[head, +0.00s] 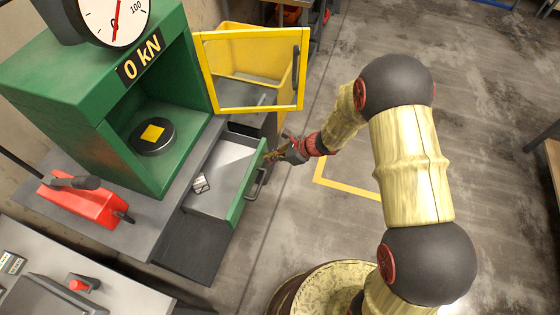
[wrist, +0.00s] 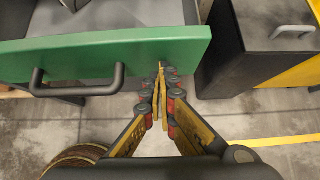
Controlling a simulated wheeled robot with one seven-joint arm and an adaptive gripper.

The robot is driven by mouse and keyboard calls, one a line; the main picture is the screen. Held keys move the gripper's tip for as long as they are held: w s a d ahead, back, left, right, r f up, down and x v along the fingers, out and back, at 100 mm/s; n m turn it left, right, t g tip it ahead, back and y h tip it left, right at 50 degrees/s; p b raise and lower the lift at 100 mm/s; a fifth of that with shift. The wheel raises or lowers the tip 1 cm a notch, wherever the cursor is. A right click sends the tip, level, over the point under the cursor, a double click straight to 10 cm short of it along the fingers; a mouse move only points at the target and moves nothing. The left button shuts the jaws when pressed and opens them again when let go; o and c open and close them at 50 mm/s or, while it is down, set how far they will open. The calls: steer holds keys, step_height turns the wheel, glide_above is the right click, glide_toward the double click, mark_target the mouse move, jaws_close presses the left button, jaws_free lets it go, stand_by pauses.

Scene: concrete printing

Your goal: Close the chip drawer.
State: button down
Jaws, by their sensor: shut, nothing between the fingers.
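The chip drawer (head: 222,185) is pulled out from the grey cabinet under the green press. Its green front (head: 244,186) carries a dark bar handle (head: 259,183), and a small light metal piece (head: 201,184) lies inside. In the wrist view the green front (wrist: 110,52) spans the upper left, with its handle (wrist: 75,88) left of my gripper. My gripper (head: 270,156) is shut and empty at the far end of the drawer front. In the wrist view its fingertips (wrist: 162,70) are at the front's right end; whether they touch it I cannot tell.
A yellow-framed guard door (head: 252,70) stands open beyond the drawer, in front of a yellow bin (head: 235,38). A red tool (head: 80,204) lies on the grey bench. A dark cabinet (wrist: 262,45) is right of the fingers.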

steer(key=w+a, duration=0.2)
steer(key=a, duration=0.3)
steer(key=w+a, duration=0.2)
steer(key=a, duration=0.4)
steer(key=w+a, duration=0.2)
steer(key=a, duration=0.4)
steer(key=shift+b, duration=0.4)
steer(key=shift+w+a, duration=0.15)
steer(key=shift+a, duration=0.05)
